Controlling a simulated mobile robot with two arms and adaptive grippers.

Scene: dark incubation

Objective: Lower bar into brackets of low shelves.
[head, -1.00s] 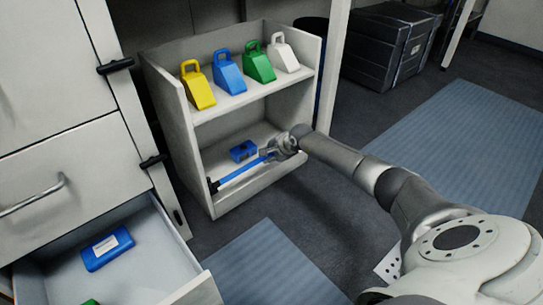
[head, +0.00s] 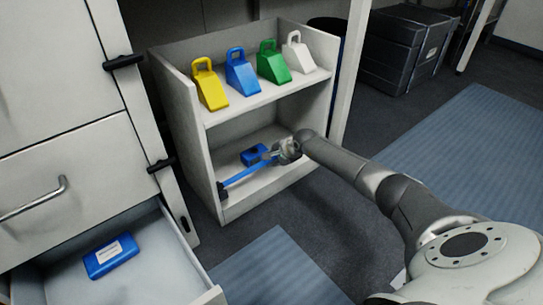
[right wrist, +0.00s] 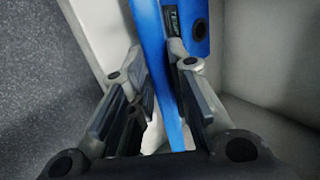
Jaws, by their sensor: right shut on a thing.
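The blue bar (head: 243,174) lies low across the front of the lower bay of the low shelves (head: 190,140). Its left end is at a black bracket (head: 222,190) on the left side wall; I cannot tell whether it is seated. My right gripper (head: 274,153) is shut on the bar near its right part. In the right wrist view the bar (right wrist: 158,60) runs between the fingers (right wrist: 158,105). The right bracket is hidden behind my gripper and arm. My left gripper is not in view.
A blue box (head: 252,154) stands in the lower bay, close behind my gripper. Yellow (head: 211,90), blue (head: 241,75), green (head: 272,65) and white (head: 298,54) scoop-like holders stand on the upper shelf. An open drawer (head: 175,262) with a blue pack (head: 110,257) is at left.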

